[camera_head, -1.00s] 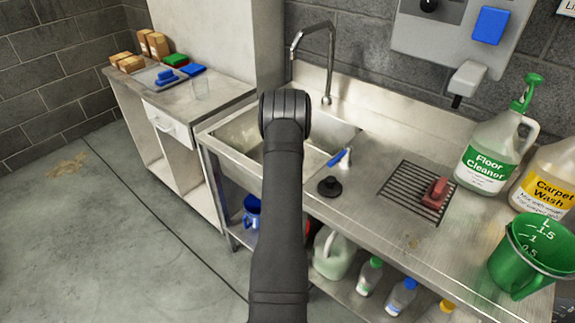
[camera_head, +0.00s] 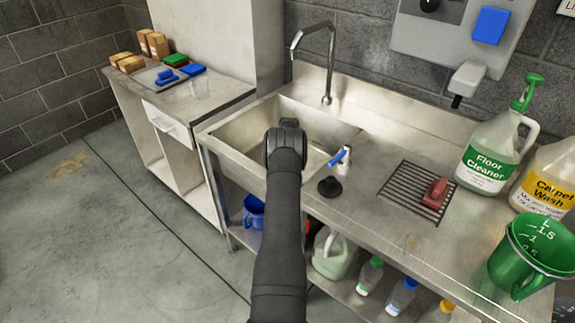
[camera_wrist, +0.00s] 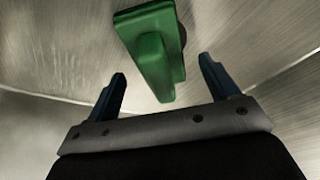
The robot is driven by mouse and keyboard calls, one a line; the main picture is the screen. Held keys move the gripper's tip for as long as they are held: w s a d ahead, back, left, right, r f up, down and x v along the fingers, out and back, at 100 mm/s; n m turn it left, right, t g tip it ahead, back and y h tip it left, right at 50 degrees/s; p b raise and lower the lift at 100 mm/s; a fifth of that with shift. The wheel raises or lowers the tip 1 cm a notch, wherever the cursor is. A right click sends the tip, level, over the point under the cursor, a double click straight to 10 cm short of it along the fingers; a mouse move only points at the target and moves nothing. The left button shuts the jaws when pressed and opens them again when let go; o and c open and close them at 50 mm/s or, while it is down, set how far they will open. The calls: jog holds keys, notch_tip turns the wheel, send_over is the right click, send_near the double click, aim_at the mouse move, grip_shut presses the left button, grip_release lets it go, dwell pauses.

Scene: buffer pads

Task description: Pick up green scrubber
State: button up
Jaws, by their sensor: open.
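The green scrubber (camera_wrist: 155,55) shows in the wrist view, with a blocky handle part and a wider part at the top of the picture. It lies on the bare metal of the sink (camera_wrist: 60,50). My gripper (camera_wrist: 163,82) is open, with its two blue fingers apart. The scrubber's near end lies between and slightly beyond the fingertips, and I see no contact. In the head view my arm reaches into the sink (camera_head: 240,130). The arm hides the scrubber and the gripper's fingers there.
A blue-handled tool (camera_head: 340,156) and a black stopper (camera_head: 329,186) lie right of the sink. A red scrubber (camera_head: 435,193) rests on a drain grid (camera_head: 405,190). A tap (camera_head: 328,60) stands behind the sink, whose walls surround my gripper.

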jog(key=shift+x, duration=0.8)
jog(key=c, duration=1.2)
jog(key=shift+c, duration=0.2)
jog(key=shift+w+r, duration=0.1)
jog(key=shift+r, duration=0.5)
notch_tip(320, 180, up, 3)
jog(key=shift+r, duration=0.1)
jog(key=s+d+r, duration=0.6)
jog(key=s+d, duration=0.1)
jog(key=d, duration=0.2)
jog(key=shift+d+r, duration=0.15)
jog(key=shift+r, duration=0.15)
